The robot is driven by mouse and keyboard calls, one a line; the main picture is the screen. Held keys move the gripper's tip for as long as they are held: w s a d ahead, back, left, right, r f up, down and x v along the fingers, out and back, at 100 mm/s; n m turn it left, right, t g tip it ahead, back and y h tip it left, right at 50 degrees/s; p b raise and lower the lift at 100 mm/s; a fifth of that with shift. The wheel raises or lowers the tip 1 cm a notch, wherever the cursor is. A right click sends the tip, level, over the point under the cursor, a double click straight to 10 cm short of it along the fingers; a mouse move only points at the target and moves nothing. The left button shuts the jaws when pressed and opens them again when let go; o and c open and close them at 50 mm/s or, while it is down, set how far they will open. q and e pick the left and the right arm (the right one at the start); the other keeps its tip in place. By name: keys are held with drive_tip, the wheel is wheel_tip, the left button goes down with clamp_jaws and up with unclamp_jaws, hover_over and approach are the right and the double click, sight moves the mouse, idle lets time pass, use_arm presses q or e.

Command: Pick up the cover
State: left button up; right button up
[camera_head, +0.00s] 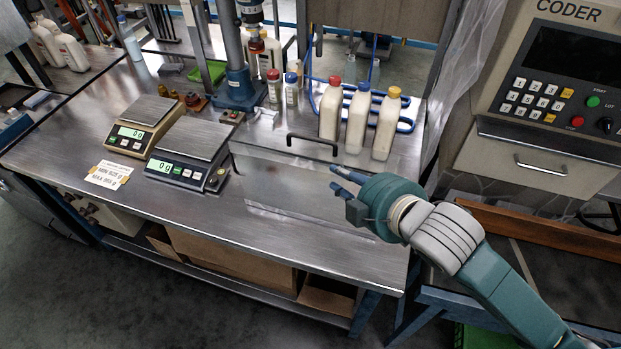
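The cover (285,178) is a clear, see-through panel with a black bar handle (312,145) on its top edge. It stands on the steel table in front of the bottles. My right gripper (333,177) comes in from the right, at the right part of the cover and a little below and right of the handle. Its blue fingers look parted, with nothing between them, and are apart from the handle. I cannot tell whether they touch the clear panel. My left gripper is not in view.
Three white bottles with red, blue and yellow caps (357,118) stand behind the cover. Two digital scales (186,152) sit to its left, near a blue press column (237,85). The coder machine (550,80) is at right. The table's front strip (250,225) is clear.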

sight(314, 138)
drive_tip(key=w+a+r+n, duration=0.1)
drive_tip(key=w, duration=0.2)
drive_tip(key=w+a+n+y+p, duration=0.1)
drive_tip(key=w+a+n, duration=0.1)
drive_tip(key=w+a+r+n+p, duration=0.1)
drive_tip(key=w, duration=0.2)
drive_tip(key=shift+w+a+r+t+y, duration=0.25)
drive_tip(key=shift+w+r+t+y, duration=0.05)
drive_tip(key=shift+r+t, duration=0.1)
drive_tip(key=p+x, duration=0.2)
drive_tip(key=x, duration=0.1)
drive_tip(key=shift+f, duration=0.15)
drive_tip(key=shift+w+a+f, duration=0.2)
drive_tip(key=shift+w+f, duration=0.15)
drive_tip(key=shift+w, duration=0.05)
drive_tip(key=shift+s, duration=0.1)
clamp_jaws()
drive_tip(key=shift+r, duration=0.15)
